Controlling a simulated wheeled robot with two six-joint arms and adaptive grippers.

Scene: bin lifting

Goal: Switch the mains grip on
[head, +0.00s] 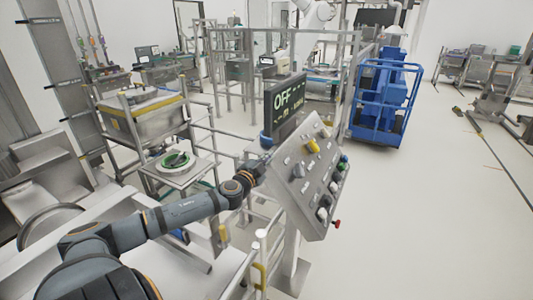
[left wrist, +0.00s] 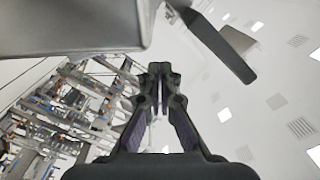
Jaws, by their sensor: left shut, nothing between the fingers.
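A tilted grey control panel (head: 308,195) stands on a post right of centre in the head view. It carries a yellow switch (head: 312,146), a grey knob (head: 299,170) and several more knobs and buttons. I cannot tell which one is the mains grip. My left arm reaches to the panel's left edge, where the gripper is mostly hidden in the head view. In the left wrist view my left gripper (left wrist: 161,72) is shut and empty, beside a grey surface (left wrist: 75,25) that looks like the panel. My right gripper is not in view.
Metal rails (head: 262,255) stand below and left of the panel. A steel bin (head: 150,115) on a frame stands at the left. A blue caged machine (head: 385,100) stands behind the panel on the right. The floor at the right is mostly clear.

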